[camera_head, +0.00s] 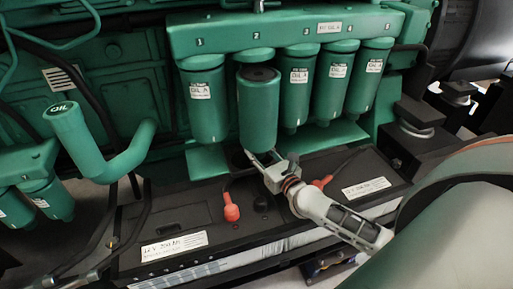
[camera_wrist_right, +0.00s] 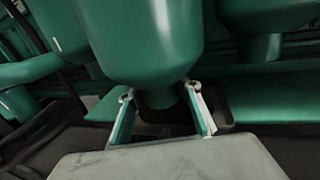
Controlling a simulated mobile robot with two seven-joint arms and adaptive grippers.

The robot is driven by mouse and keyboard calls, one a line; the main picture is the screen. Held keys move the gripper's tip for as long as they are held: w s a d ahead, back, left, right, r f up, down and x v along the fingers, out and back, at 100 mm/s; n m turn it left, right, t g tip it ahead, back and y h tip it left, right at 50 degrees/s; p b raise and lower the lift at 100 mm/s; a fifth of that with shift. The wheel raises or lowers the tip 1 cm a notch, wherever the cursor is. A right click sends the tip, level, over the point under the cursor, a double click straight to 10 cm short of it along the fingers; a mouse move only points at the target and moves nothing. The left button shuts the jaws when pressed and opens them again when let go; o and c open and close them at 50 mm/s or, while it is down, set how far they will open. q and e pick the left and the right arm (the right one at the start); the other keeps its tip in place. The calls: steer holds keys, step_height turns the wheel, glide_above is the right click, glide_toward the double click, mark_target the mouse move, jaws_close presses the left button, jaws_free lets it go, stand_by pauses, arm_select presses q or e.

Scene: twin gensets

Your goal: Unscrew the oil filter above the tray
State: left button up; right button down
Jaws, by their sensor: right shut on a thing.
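The oil filter (camera_head: 257,112) is a green canister at position 2 under the numbered green header. Its dark top face shows, and it sits lower and further forward than its neighbours, apart from the header. No label shows on its near side. My right gripper (camera_head: 263,158) is under it, shut on its narrow bottom stem. The right wrist view shows the filter's underside (camera_wrist_right: 130,45) above the fingers (camera_wrist_right: 160,98), with the stem between them. A dark rimmed shape (camera_wrist_right: 226,112) behind the fingers may be the tray; I cannot tell.
Labelled green filters hang on both sides, the nearest at position 1 (camera_head: 203,105) and position 3 (camera_head: 296,85). A black battery (camera_head: 180,213) with red terminal caps (camera_head: 231,207) lies below. A green oil filler pipe (camera_head: 95,140) stands at the left.

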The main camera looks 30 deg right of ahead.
steer(key=shift+s+a+r, duration=0.1)
steer(key=shift+s+a, duration=0.2)
steer(key=shift+s, duration=0.95)
steer(key=shift+s+a+r, duration=0.1)
steer(key=shift+s+a, duration=0.2)
steer(key=shift+s, duration=0.9)
steer(key=shift+s+a, duration=0.3)
steer(key=shift+s, duration=0.95)
steer(key=s+a+b, duration=0.1)
steer(key=s+a, duration=0.1)
steer(key=s, duration=0.6)
steer(key=shift+b, duration=0.3)
